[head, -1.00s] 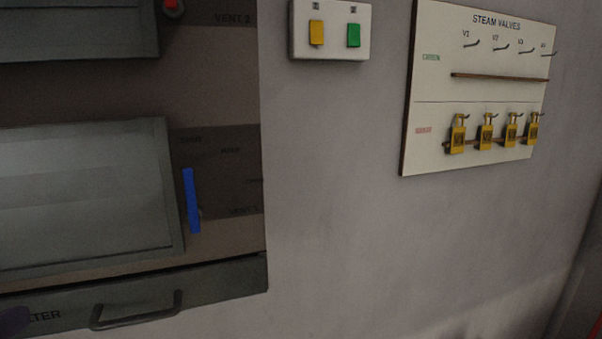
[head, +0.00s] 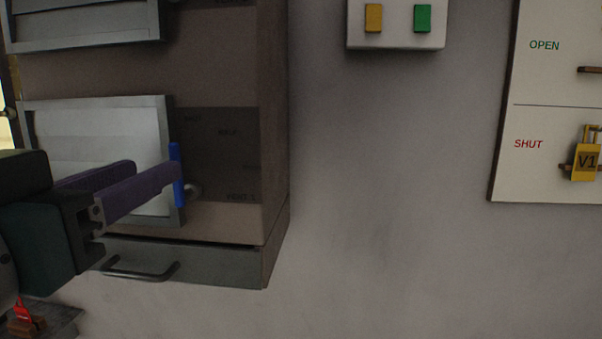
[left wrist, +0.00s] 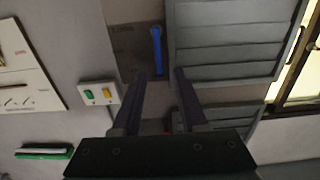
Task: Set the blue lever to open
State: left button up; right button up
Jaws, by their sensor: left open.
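The blue lever (head: 177,176) stands nearly upright on the front of the cabinet, beside the right edge of the lower louvred panel (head: 95,150). A dark label plate (head: 225,150) lies to its right; its words are too dim to read surely. My left gripper (head: 156,168) comes in from the left with purple fingers apart and empty, the tip of one overlapping the lever in the head view. In the left wrist view the lever (left wrist: 157,50) lies just beyond the open fingertips (left wrist: 160,72), roughly between their lines. Contact cannot be told. My right gripper is not in view.
A drawer with a bar handle (head: 140,272) is below the panel. A switch box (head: 396,38) with yellow and green switches and a valve board (head: 545,120) with a yellow padlock tag (head: 586,162) hang to the right. The grey wall between is bare.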

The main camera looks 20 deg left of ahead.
aim_at(172, 158)
pick_arm(q)
jog(key=x, duration=0.4)
jog(key=shift+d+r, duration=0.1)
jog(key=shift+w, duration=0.5)
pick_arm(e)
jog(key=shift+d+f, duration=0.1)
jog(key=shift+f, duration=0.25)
pick_arm(q)
grip_shut()
